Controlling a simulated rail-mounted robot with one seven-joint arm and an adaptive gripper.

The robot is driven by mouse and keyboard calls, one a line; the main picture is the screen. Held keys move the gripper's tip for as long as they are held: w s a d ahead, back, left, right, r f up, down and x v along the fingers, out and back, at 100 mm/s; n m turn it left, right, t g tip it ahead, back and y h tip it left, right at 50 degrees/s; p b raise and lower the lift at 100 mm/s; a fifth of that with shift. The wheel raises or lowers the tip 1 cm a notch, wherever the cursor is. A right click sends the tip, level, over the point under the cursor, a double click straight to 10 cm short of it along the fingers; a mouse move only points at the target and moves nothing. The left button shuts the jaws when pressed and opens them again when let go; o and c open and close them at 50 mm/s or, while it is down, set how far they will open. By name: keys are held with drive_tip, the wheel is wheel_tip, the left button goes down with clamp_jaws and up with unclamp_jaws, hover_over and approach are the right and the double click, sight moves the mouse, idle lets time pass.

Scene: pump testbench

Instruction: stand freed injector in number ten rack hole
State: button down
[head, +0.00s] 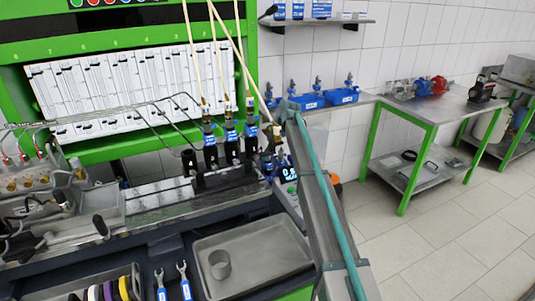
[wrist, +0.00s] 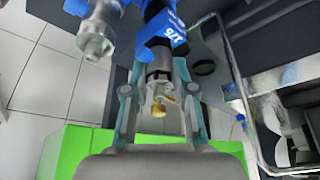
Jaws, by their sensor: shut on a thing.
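In the wrist view my gripper (wrist: 157,68) is shut around the dark and silver body of an injector (wrist: 160,76). The injector has a brass tip (wrist: 158,110) and a blue part with white lettering (wrist: 164,36) beyond the fingers. In the head view my forearm runs up to the right end of the injector row, and it hides most of the gripper. Several injectors with blue bodies (head: 209,140) stand upright in the bench clamps left of it, with pale hoses above. I cannot make out a numbered rack hole.
Blue blocks with upright fittings (head: 311,101) stand on the ledge behind my arm. A grey tray (head: 262,258) with a metal cup (head: 220,264) lies in front, beside two blue wrenches (head: 184,281). A green-legged table (head: 425,110) stands right.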

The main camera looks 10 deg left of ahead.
drive_tip(key=shift+f, duration=0.5)
drive_tip(key=c, duration=1.2)
unclamp_jaws()
drive_tip(key=shift+r, duration=0.1)
drive_tip(key=p+v, duration=0.3)
drive_tip(key=v, duration=0.8)
drive_tip(key=shift+d+p, duration=0.1)
drive_tip(key=shift+p, duration=0.2)
